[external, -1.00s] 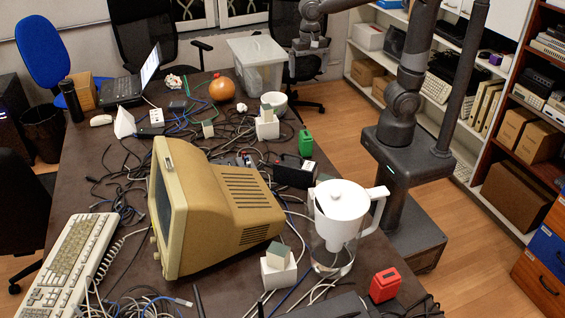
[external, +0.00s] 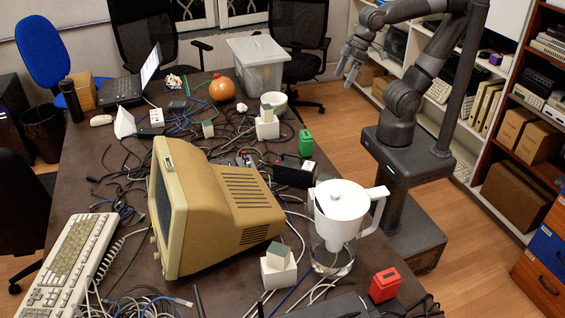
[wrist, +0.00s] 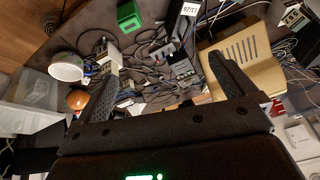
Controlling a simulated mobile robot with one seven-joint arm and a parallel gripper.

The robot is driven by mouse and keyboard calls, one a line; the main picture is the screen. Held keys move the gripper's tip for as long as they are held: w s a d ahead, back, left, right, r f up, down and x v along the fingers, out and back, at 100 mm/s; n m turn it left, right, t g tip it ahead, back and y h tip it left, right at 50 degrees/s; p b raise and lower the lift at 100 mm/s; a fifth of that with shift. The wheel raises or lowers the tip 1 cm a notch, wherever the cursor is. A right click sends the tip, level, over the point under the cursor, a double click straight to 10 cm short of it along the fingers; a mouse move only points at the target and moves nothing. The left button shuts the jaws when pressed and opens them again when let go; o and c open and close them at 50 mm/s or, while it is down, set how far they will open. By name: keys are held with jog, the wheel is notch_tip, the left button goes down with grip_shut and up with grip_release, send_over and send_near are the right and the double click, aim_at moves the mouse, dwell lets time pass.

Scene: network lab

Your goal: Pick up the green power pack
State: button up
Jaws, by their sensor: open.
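The green power pack (external: 305,143) stands on the dark table near its right edge, behind a black box, in the external view. In the wrist view the green power pack (wrist: 128,16) is near the top, left of centre, beyond my fingertips. My gripper (external: 347,70) is up in the air beyond the table's right side, apart from the pack. In the wrist view my gripper (wrist: 165,66) has its two fingers spread wide with nothing held between them.
A black box (external: 295,172) stands just in front of the pack. A white pitcher (external: 340,210), a red pack (external: 385,285) and a beige monitor (external: 215,210) stand nearer.

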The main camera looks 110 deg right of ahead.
jog(key=s+n, duration=0.1)
jog(key=a+f+n, duration=0.1)
jog(key=n, duration=0.1)
jog(key=shift+s+t, duration=0.35)
jog(key=shift+t, duration=0.05)
jog(key=c, duration=0.4)
jog(key=shift+o, duration=0.2)
jog(key=m+g, duration=0.2)
jog(key=g, duration=0.4)
send_over(305, 134)
notch_tip(305, 134, down, 20)
jog(key=shift+r, duration=0.1)
notch_tip(305, 134, down, 6)
jog(key=shift+d+r, duration=0.1)
jog(key=shift+r, duration=0.1)
jog(key=shift+s+f, duration=0.15)
jog(key=shift+f, duration=1.25)
jog(key=shift+s+f, duration=0.15)
jog(key=shift+f, duration=1.25)
